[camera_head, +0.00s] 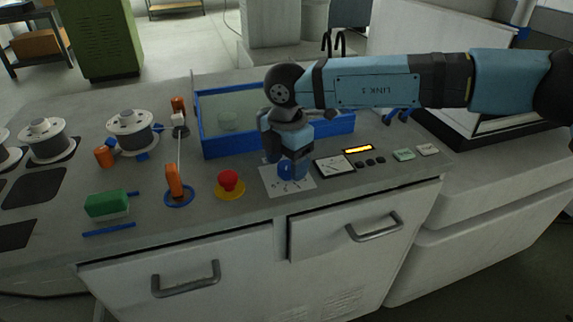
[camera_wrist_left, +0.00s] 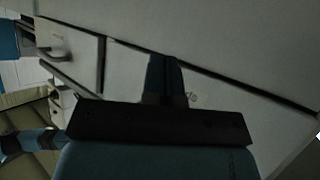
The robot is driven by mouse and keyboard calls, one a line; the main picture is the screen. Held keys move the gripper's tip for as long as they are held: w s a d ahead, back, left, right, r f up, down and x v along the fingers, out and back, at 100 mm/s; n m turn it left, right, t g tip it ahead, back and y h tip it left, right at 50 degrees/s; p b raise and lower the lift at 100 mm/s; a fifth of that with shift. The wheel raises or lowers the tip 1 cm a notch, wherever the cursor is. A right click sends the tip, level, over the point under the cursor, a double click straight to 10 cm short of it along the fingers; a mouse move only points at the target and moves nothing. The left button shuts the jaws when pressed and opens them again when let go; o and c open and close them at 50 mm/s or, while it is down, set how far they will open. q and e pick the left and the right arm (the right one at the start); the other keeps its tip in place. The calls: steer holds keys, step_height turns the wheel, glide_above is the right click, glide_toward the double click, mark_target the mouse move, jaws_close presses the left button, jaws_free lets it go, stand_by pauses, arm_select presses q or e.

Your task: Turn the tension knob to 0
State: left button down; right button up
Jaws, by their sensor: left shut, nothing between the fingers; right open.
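The tension knob (camera_head: 285,171) is blue and stands on a white dial plate (camera_head: 300,186) with dark marks, on the front part of the grey worktop. My right gripper (camera_head: 291,170) points down over the knob and hides much of it. Its jaws are open, with fingers at the knob; I cannot tell whether they touch it. The knob's pointer and the scale reading are too small to make out. In the left wrist view my left gripper (camera_wrist_left: 165,78) is shut and empty, in front of pale cabinet faces and away from the knob.
A red mushroom button (camera_head: 229,180) on a yellow base sits left of the dial. A gauge (camera_head: 333,165) and small black knobs lie to its right. A blue-rimmed tank (camera_head: 205,139) stands behind. An orange-handled lever (camera_head: 173,182) and a green block (camera_head: 107,204) are further left.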

steer(key=shift+f, duration=0.35)
steer(key=c, duration=0.9)
